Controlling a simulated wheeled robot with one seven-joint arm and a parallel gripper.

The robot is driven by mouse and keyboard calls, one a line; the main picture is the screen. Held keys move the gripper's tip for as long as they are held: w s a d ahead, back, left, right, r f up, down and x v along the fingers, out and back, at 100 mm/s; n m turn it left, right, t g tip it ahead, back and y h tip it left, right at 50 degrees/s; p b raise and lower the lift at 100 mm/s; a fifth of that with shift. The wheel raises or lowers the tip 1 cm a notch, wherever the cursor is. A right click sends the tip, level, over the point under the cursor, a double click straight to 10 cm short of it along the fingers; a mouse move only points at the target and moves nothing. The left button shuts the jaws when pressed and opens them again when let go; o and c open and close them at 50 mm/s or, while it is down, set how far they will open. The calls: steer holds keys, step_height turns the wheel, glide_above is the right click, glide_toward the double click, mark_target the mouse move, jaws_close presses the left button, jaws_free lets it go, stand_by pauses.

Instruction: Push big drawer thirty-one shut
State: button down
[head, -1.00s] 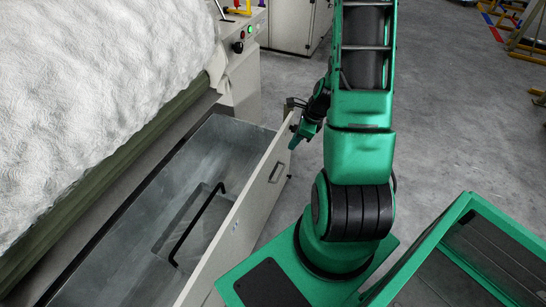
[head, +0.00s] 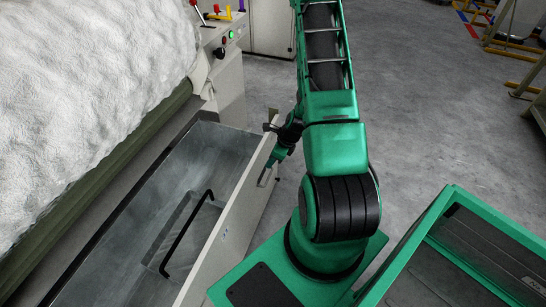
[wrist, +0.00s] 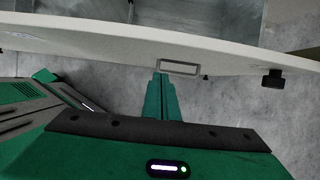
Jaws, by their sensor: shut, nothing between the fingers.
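The big drawer (head: 225,238) stands open, its long pale front panel facing my arm and its grey metal inside showing. No number is readable on it. A handle (wrist: 178,67) sits on the front panel, near its far end in the head view. My gripper (head: 266,174) is shut and empty, pointing down at the outer side of the front, close to the handle. In the wrist view its fingertips (wrist: 160,76) end just at the handle's lower left. I cannot tell whether they touch the front.
Inside the drawer lies a grey flat piece with a black bar (head: 186,234). A white fibre mass (head: 90,90) bulges above the drawer on the left. A control box (head: 222,48) with knobs stands beyond. Grey floor (head: 420,110) is free on the right.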

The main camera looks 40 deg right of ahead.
steer(key=shift+w+a+f, duration=0.1)
steer(key=shift+w+a, duration=0.25)
steer(key=shift+w, duration=0.25)
steer(key=shift+w+a+f, duration=0.1)
steer(key=shift+w+a, duration=0.25)
steer(key=shift+w, duration=0.3)
steer(key=shift+w+a+f, duration=0.1)
steer(key=shift+w+a, duration=0.25)
steer(key=shift+w, duration=0.25)
